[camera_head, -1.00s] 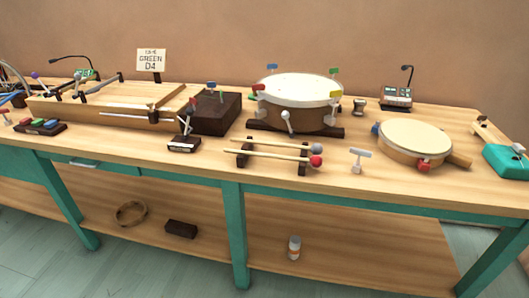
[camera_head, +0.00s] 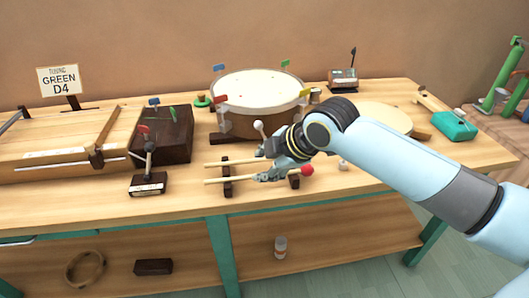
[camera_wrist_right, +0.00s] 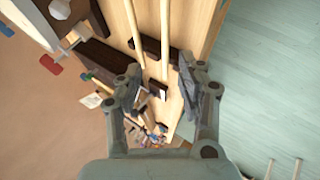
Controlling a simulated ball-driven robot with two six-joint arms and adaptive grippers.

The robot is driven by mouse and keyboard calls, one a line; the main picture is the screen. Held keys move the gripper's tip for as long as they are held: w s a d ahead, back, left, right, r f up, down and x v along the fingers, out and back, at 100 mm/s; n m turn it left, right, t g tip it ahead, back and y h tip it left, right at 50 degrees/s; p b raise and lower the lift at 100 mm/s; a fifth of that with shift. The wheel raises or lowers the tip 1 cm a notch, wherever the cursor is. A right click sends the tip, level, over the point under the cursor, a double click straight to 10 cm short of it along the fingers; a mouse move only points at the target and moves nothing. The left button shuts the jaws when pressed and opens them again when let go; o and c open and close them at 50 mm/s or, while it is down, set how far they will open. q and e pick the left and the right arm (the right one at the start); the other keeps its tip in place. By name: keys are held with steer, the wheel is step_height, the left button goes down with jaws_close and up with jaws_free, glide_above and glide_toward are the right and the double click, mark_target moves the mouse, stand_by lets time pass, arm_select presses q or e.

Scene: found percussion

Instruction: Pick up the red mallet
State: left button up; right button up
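The red mallet has a round red head (camera_head: 307,170) and a pale stick, and lies across the dark rack (camera_head: 227,189) near the table's front. A second pale mallet stick (camera_head: 222,163) lies behind it. My right gripper (camera_head: 263,164) is over the rack at the sticks, partly covering them and the second mallet's head. In the right wrist view my right gripper (camera_wrist_right: 158,85) is open, with a pale stick (camera_wrist_right: 164,38), apparently the red mallet's, running between its fingers. Whether the fingers touch it I cannot tell. My left gripper is not in view.
A drum (camera_head: 258,88) stands behind the rack, and a small dark stand (camera_head: 148,184) is to its left. A wooden zither-like box (camera_head: 50,150) fills the left. The front table strip (camera_head: 190,203) is clear. A round frame drum (camera_head: 372,115) is partly behind my arm.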

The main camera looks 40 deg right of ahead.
mark_target(246, 177)
steer(key=x, duration=0.3)
steer(key=shift+w+a+f, duration=0.15)
steer(key=shift+w+f, duration=0.1)
steer(key=shift+f, duration=0.05)
steer(key=x, duration=0.5)
steer(key=shift+s+a+f+b, duration=0.2)
steer(key=shift+s+f+b, duration=0.05)
steer(key=shift+f+b, duration=0.1)
steer(key=shift+r, duration=0.1)
steer(key=shift+c, duration=0.3)
jaws_close()
